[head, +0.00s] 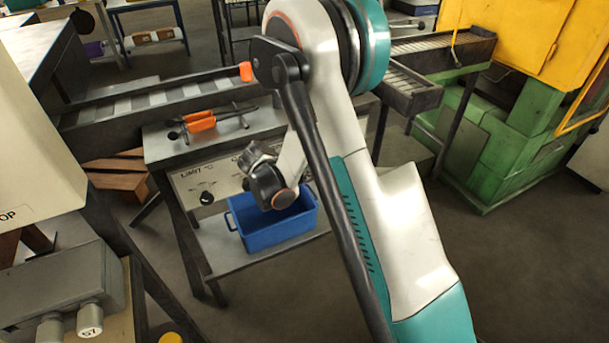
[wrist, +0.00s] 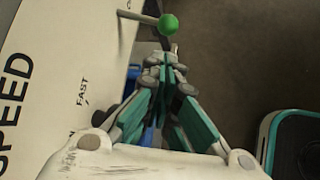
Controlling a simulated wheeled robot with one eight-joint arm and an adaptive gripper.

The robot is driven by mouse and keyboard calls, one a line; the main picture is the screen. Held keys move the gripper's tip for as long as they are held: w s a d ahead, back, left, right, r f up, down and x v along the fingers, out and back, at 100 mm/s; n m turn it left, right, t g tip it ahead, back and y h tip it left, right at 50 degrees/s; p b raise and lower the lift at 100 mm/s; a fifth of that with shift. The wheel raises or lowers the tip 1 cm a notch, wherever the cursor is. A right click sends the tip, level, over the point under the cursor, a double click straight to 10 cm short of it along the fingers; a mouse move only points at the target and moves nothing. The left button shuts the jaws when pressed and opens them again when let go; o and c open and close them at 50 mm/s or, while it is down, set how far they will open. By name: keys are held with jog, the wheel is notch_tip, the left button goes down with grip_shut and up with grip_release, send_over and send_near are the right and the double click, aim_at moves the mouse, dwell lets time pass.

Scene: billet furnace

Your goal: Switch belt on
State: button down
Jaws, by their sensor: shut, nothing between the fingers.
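In the wrist view my gripper (wrist: 166,62) has its fingers shut together with nothing between them. A lever with a round green knob (wrist: 168,24) stands just beyond the fingertips; I cannot tell whether they touch it. The lever's rod reaches in from a pale panel (wrist: 50,60) marked SPEED and FAST. In the head view, the belt (head: 160,100) appears to be the dark trough with pale crossbars at the back left. My arm crosses the middle of the head view. The gripper's fingers and the green knob cannot be made out there.
A grey table (head: 165,153) holds orange-handled tools (head: 202,122) and has a LIMIT °C panel (head: 190,182) on its front. A blue bin (head: 270,233) sits on its lower shelf. A pale housing (head: 35,150) stands close at left. Green and yellow machinery (head: 490,140) stands right, with open floor before it.

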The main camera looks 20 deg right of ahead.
jog(key=b+x, duration=0.2)
jog(key=x, duration=0.4)
jog(key=shift+w+d, duration=0.1)
jog(key=shift+w, duration=0.05)
dwell(0.3)
